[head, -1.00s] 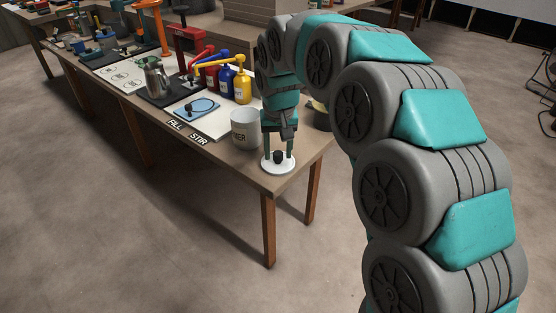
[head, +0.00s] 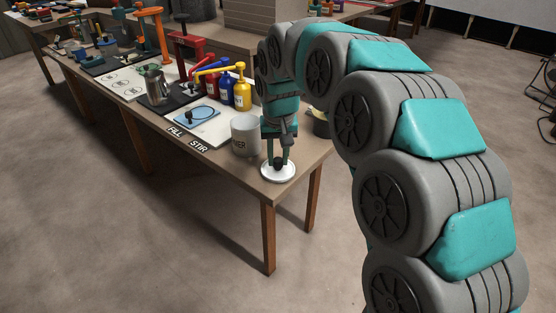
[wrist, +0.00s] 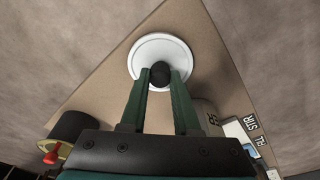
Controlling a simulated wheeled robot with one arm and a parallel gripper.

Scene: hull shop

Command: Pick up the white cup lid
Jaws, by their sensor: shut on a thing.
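The white cup lid (head: 278,174) is a round disc with a black knob, at the near corner of the workbench. It also shows in the wrist view (wrist: 148,47), with the bench surface around it. My gripper (head: 278,160) points down over the lid, and its two green fingers are shut on the black knob. In the wrist view the fingertips (wrist: 160,76) sit on either side of the knob. I cannot tell whether the lid touches the bench.
A white cup (head: 245,135) stands just left of my gripper. A dark round container (head: 321,124) stands behind to the right. Blue and yellow pump bottles (head: 243,95), a mat with a blue pad (head: 197,117) and a metal jug (head: 154,86) stand farther along the bench (head: 240,180).

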